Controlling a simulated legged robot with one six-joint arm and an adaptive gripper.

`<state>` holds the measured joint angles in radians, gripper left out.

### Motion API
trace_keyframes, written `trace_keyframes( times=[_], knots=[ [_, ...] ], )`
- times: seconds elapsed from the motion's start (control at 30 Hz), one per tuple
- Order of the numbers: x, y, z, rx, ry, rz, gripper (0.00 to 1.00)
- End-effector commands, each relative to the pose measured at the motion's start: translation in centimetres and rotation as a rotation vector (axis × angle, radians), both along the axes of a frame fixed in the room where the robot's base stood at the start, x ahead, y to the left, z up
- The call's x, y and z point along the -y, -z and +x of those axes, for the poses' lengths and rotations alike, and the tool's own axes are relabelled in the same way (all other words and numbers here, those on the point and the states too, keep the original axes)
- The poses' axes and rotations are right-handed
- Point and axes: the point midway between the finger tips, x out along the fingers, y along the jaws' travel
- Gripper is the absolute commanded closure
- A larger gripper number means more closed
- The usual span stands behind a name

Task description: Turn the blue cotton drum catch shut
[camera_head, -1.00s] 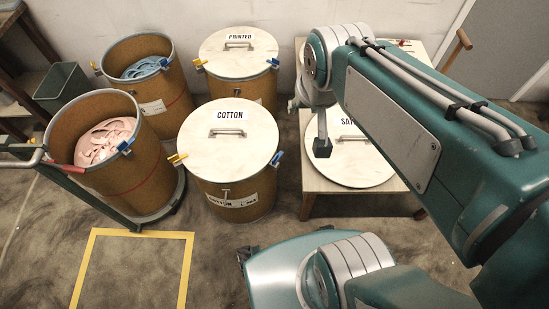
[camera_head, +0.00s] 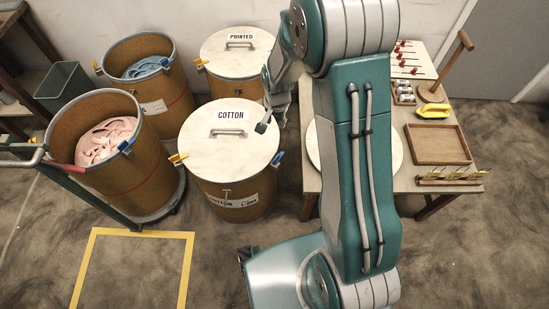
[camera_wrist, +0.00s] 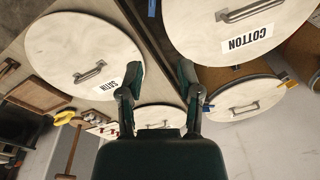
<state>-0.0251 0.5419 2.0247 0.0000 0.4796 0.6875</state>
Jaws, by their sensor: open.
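The cotton drum (camera_head: 238,190) stands upright with its pale lid on, marked COTTON. Its blue catch (camera_head: 278,157) is at the right of the rim, slanting along the edge. In the wrist view the blue catch (camera_wrist: 152,8) is at the top edge, left of the cotton lid (camera_wrist: 190,30). Its yellow catch (camera_head: 177,160) is at the left of the rim. My gripper (camera_head: 262,127) is open and empty, above the right back part of the cotton lid, apart from the blue catch. In the wrist view its fingers (camera_wrist: 158,75) are spread with nothing between them.
The printed drum (camera_head: 230,85) stands behind, lid on. Two open drums, with pink (camera_head: 105,140) and blue cloth strips, stand left. The table (camera_head: 415,180) at right holds the satin lid (camera_wrist: 83,55), a wooden tray (camera_head: 437,145) and small tools. My arm hides part of it.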

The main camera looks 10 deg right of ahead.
Motion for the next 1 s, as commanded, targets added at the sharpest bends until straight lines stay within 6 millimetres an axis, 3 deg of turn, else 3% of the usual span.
trace_keyframes(
  times=[0.03, 0.1, 0.3, 0.57, 1.0],
  knots=[
    [-0.1, 2.3, 0.1, -0.023, 0.024, 0.001, 0.54],
    [-0.1, 5.0, 0.3, -0.045, 0.06, 0.003, 0.54],
    [-0.3, 10.7, 0.1, -0.088, 0.139, 0.005, 0.54],
    [-0.3, 13.1, 0.0, -0.097, 0.16, 0.005, 0.54],
    [-0.3, 20.4, 0.0, -0.097, 0.158, 0.004, 0.54]
  ],
)
